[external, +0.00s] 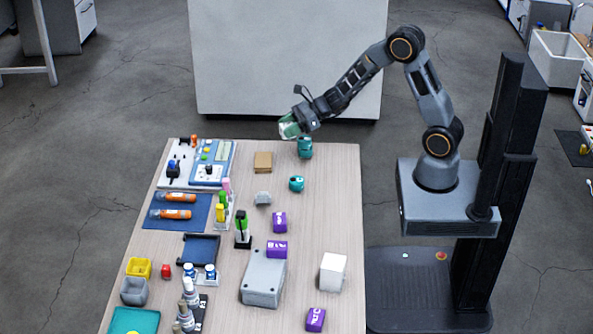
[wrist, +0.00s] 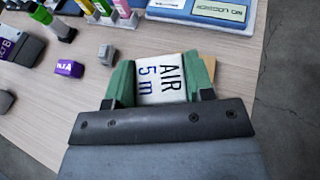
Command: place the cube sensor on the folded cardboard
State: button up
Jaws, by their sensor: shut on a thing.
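My gripper (external: 291,127) is raised above the far end of the table, with its green fingers pointing down and left. In the wrist view its fingers are shut on the cube sensor (wrist: 161,80), a white block marked "AIR 5 m", one finger on each side. In the external view the fingers mostly hide the sensor. The folded cardboard (external: 263,162) is a small brown piece lying flat on the table, below and a little left of the gripper. In the wrist view only a brown sliver of cardboard (wrist: 211,64) shows beside the right finger; the rest is hidden.
Teal objects (external: 305,148) (external: 296,184) stand right of the cardboard. A small grey piece (external: 263,198) and purple blocks (external: 280,221) lie nearer. Panels (external: 207,163) and upright coloured markers (external: 226,198) are left. A grey box (external: 264,278) and white block (external: 333,272) stand nearer.

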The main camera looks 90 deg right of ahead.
jog(key=w+f, duration=0.2)
jog(key=w, duration=0.2)
send_over(262, 159)
jog(key=f, duration=0.5)
jog(key=shift+s+a+f, duration=0.1)
jog(key=shift+s+a, duration=0.1)
jog(key=shift+w+f+p, duration=0.15)
jog(key=shift+f+p, duration=0.05)
jog(key=shift+f, duration=0.7)
jog(key=shift+w+f+p, duration=0.1)
jog(key=shift+f+p, duration=0.1)
jog(key=shift+f, duration=0.7)
jog(key=shift+f, duration=0.15)
jog(key=o, duration=0.9)
